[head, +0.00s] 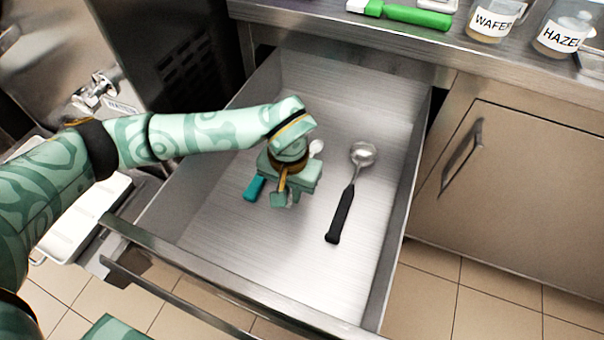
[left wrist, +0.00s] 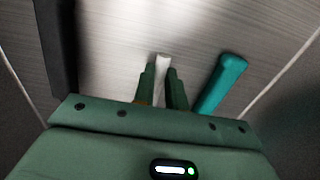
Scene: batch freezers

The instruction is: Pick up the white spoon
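The white spoon shows in the head view as a small pale bowl (head: 316,148) just beyond my left gripper, which hides the rest. In the left wrist view its white handle (left wrist: 162,62) stands between the two fingers and fills the narrow gap. My left gripper (head: 287,198) points down inside the open drawer. Its fingers (left wrist: 162,88) look closed on the handle. Whether the spoon still touches the drawer floor cannot be told. My right gripper is out of view.
The open metal drawer (head: 338,287) also holds a teal-handled tool (head: 254,188) close left of the gripper and a black-handled scoop (head: 343,212) to the right. The drawer's front floor is bare.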

